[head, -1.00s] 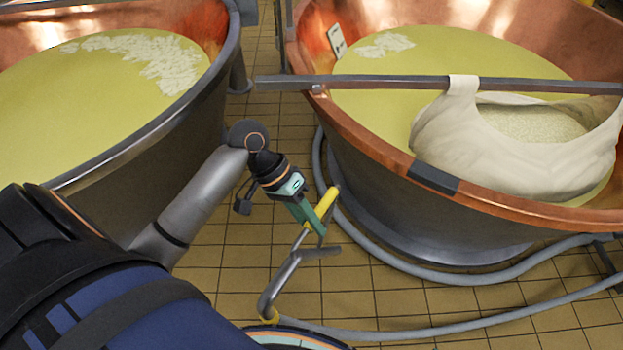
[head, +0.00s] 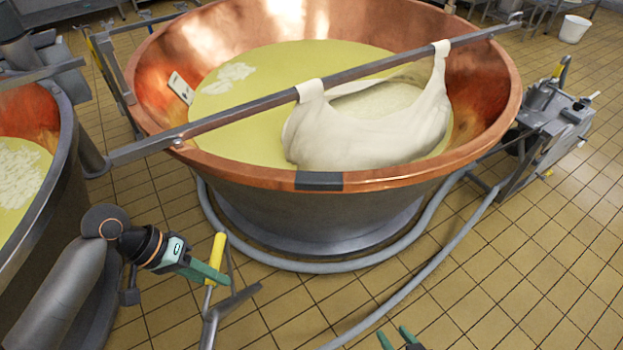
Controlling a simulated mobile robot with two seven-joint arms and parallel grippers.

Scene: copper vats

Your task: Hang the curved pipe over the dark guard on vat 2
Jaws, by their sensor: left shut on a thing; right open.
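The dark guard (head: 319,181) is a short black sleeve on the near rim of the copper vat (head: 250,170). This vat's number cannot be read. My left gripper (head: 213,272) is shut on the curved pipe (head: 213,318), a grey bent tube with a yellow section (head: 217,252) upright at the jaws. The pipe hangs over the floor, in front of and left of the guard, apart from the vat. Its lower end is cut off by the picture's bottom edge. My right gripper (head: 398,338) is open and empty at the bottom edge; only its green fingertips show clearly.
A grey bar (head: 235,114) lies across the vat and carries a white cloth (head: 372,135) of curd. A grey hose (head: 425,285) curves over the tiled floor around the vat. Another vat (head: 50,205) stands at the left edge, and a machine (head: 548,125) at the right.

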